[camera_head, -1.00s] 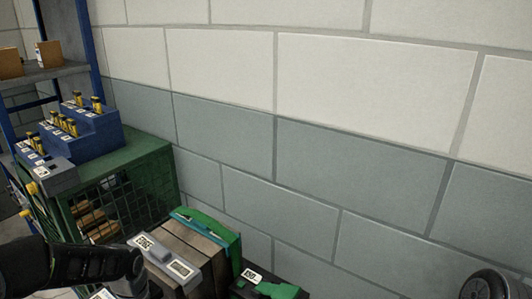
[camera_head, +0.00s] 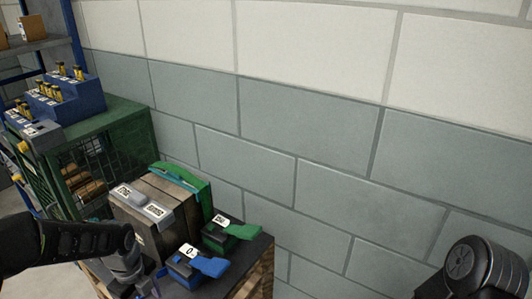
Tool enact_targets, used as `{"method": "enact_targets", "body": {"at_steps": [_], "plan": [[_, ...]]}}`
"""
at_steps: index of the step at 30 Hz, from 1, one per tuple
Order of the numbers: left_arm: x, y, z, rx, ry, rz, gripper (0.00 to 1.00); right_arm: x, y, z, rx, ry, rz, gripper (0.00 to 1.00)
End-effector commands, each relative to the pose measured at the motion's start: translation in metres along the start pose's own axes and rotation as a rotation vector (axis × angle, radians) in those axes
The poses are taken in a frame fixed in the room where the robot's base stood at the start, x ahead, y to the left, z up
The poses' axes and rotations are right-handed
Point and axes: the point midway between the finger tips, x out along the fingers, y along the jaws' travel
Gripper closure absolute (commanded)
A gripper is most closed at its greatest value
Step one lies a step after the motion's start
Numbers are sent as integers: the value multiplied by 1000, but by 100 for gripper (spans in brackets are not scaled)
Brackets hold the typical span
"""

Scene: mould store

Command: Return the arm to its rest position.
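My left arm comes in from the left. Its dark wrist ends near the bottom of the view, with my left gripper (camera_head: 146,287) low beside the table and partly cut off by the lower edge. I cannot tell whether its fingers are open or shut. Only a dark rounded joint of my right arm shows, in the bottom right corner; my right gripper is out of view.
A green mesh cage (camera_head: 118,146) carries a blue stepped rack (camera_head: 62,100). A block wall (camera_head: 310,130) stands behind.

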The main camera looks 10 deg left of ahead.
Motion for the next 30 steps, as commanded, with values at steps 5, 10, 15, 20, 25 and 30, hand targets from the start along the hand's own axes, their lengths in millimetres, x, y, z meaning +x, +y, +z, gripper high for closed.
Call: {"method": "enact_targets", "body": {"at_steps": [5,10,15,20,25,30], "plan": [[1,-13,1,-160,-3,-58,42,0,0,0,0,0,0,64],[4,-32,-2,-390,18,-143,42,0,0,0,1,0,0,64],[18,-54,-19,-717,97,-229,42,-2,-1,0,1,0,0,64],[47,-76,-65,-1182,267,-265,42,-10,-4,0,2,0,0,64],[88,-74,-147,-1760,462,-155,42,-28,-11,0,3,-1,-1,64],[123,-21,-240,-2126,474,61,42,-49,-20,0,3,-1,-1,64]]}}
